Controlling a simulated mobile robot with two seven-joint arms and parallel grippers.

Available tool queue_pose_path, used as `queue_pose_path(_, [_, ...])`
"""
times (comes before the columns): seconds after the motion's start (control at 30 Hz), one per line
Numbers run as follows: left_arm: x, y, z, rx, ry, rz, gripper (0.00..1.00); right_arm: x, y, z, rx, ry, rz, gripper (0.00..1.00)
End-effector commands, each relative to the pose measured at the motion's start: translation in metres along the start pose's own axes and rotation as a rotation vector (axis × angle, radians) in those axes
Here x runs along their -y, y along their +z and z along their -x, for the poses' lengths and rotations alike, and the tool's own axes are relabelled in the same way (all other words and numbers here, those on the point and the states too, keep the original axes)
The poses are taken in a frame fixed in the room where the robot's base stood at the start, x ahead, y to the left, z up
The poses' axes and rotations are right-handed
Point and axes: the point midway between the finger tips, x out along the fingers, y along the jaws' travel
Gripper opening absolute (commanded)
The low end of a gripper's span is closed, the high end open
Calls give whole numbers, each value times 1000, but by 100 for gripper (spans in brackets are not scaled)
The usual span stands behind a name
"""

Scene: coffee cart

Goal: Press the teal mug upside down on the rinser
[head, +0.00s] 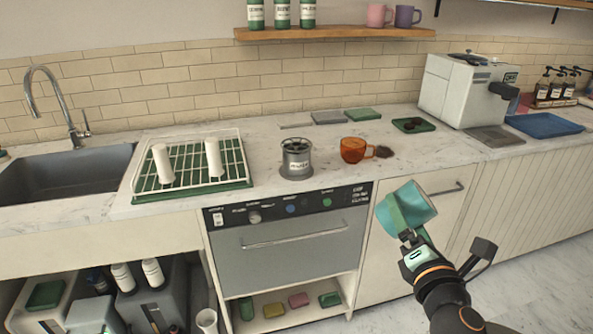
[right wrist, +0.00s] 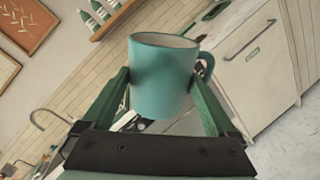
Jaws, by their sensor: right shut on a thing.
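The teal mug (head: 413,205) is held in my right gripper (head: 408,232), in front of the cabinet below the counter's front edge. It is tilted in the head view. In the right wrist view the teal mug (right wrist: 163,78) sits between the two green fingers of the gripper (right wrist: 165,85), its open rim away from the palm and its handle to the right. The rinser (head: 296,158), a round metal unit with a label, stands on the counter near its front edge, left of the mug and apart from it. My left gripper is not in view.
The coffee machine (head: 465,90) is at the back right. A shelf (head: 335,33) hangs above.

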Motion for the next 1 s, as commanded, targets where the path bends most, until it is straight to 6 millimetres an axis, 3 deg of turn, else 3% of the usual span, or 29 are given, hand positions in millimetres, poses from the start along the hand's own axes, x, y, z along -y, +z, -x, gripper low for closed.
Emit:
queue_pose_path(0.17, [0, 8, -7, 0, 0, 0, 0, 0, -1, 0, 0, 2, -234, 15])
queue_pose_path(0.5, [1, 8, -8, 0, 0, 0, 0, 0, -1, 0, 0, 3, -293, 15])
queue_pose_path(0.8, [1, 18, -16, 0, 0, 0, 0, 0, -1, 0, -1, 3, -751, 15])
queue_pose_path(1.0, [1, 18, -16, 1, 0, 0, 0, -1, 1, 0, 0, 4, -783, 15])
